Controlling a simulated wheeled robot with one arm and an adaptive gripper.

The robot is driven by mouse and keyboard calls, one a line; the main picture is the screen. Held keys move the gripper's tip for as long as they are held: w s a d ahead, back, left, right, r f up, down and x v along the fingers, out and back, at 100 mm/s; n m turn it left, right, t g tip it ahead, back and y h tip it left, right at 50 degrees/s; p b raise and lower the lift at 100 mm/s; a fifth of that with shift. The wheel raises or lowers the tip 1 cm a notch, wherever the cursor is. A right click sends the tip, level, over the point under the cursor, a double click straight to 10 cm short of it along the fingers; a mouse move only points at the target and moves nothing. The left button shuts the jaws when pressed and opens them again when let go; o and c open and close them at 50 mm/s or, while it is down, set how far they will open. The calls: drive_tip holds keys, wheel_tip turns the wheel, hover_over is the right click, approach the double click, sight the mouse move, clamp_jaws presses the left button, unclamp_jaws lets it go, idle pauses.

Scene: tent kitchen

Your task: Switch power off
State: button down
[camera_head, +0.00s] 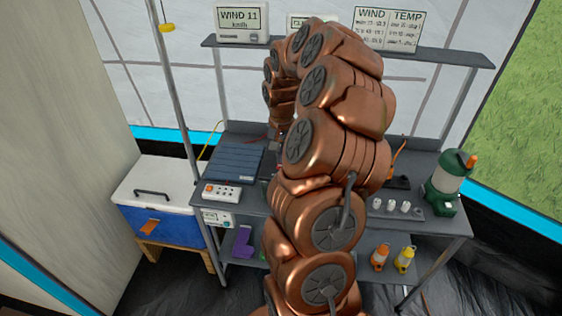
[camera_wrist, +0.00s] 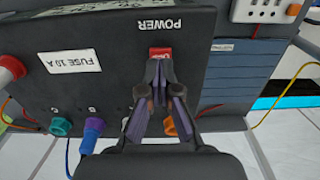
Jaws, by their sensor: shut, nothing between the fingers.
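The red power switch (camera_wrist: 161,53) sits on a dark panel (camera_wrist: 110,30), under the upside-down label POWER (camera_wrist: 160,25) in the wrist view. My gripper (camera_wrist: 158,68) is shut and empty. Its fingertips point at the switch and overlap its near edge in the picture. I cannot tell whether they touch it, or which way the switch is set. In the head view my copper arm covers the middle of the bench, and the switch and fingertips are hidden behind it.
A FUSE 10 A label (camera_wrist: 73,61), a red knob (camera_wrist: 8,70) and coloured plugs with cables, one blue (camera_wrist: 94,126), are on the panel. A white power strip (camera_head: 222,191) and a green lantern (camera_head: 449,182) stand on the grey bench. A blue cooler (camera_head: 158,224) stands left.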

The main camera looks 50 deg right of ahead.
drive_tip(key=shift+r, duration=2.6)
drive_tip(key=shift+a, duration=0.1)
drive_tip(key=s+a+r+n, duration=0.3)
drive_tip(key=a, duration=0.8)
drive_tip(key=s+a+r+n, duration=0.3)
drive_tip(key=a+n, duration=0.1)
drive_tip(key=a, duration=0.7)
drive_tip(key=s+a+f+n+g, duration=0.1)
drive_tip(key=s+a+n, duration=0.1)
drive_tip(key=s+a, duration=0.3)
drive_tip(key=s+a+f+n, duration=0.1)
drive_tip(key=s+a, duration=0.4)
drive_tip(key=s, duration=0.7)
drive_tip(key=shift+s+a+f+n+g, duration=0.15)
drive_tip(key=shift+s+a+n+g, duration=0.1)
drive_tip(key=shift+s+n+g, duration=0.2)
